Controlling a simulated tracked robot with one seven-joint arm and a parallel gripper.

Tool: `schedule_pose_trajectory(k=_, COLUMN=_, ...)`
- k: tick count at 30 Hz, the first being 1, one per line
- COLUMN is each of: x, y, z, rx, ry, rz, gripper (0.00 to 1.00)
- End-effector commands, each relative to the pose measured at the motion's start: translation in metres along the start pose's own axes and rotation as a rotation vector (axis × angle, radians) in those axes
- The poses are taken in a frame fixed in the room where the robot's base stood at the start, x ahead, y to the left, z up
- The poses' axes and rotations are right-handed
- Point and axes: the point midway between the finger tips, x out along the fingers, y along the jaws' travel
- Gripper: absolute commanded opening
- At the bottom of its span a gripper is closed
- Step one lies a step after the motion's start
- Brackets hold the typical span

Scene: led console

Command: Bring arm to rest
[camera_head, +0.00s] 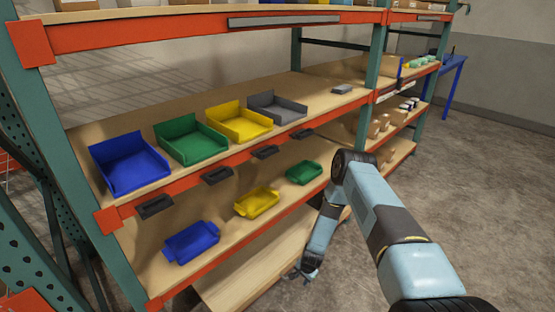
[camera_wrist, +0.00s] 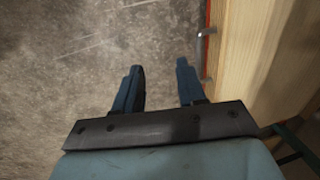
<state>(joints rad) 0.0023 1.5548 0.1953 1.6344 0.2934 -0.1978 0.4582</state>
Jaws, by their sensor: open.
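My arm (camera_head: 392,232) reaches in from the lower right of the head view and bends down at the elbow beside the shelf rack. My gripper (camera_head: 303,275) hangs low in front of the bottom shelf and points downward. In the wrist view my gripper (camera_wrist: 157,72) has its two blue fingers apart with nothing between them. Bare concrete floor lies below the fingers. The right finger is near the edge of a wooden shelf board (camera_wrist: 250,65); I cannot tell the exact gap.
The rack's middle shelf holds blue (camera_head: 130,168), green (camera_head: 190,144), yellow (camera_head: 238,125) and grey (camera_head: 277,110) bins. The lower shelf holds blue (camera_head: 191,242), yellow (camera_head: 256,203) and green (camera_head: 303,173) trays. The concrete floor (camera_head: 480,180) to the right is clear. A blue table (camera_head: 452,75) stands behind.

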Motion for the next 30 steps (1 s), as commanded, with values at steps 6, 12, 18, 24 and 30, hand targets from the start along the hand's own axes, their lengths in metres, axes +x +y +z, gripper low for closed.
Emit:
schedule_pose_trajectory(k=6, x=-0.028, y=-0.015, z=-0.016, rx=-0.025, ry=0.003, rz=-0.009, gripper=0.40)
schedule_pose_trajectory(k=12, x=-0.063, y=-0.036, z=-0.033, rx=-0.060, ry=0.009, rz=-0.021, gripper=0.40)
schedule_pose_trajectory(k=18, x=-0.123, y=-0.066, z=-0.057, rx=-0.116, ry=0.021, rz=-0.039, gripper=0.40)
schedule_pose_trajectory(k=24, x=-0.196, y=-0.094, z=-0.078, rx=-0.184, ry=0.037, rz=-0.054, gripper=0.40)
schedule_pose_trajectory(k=30, x=-0.270, y=-0.115, z=-0.092, rx=-0.249, ry=0.056, rz=-0.066, gripper=0.40)
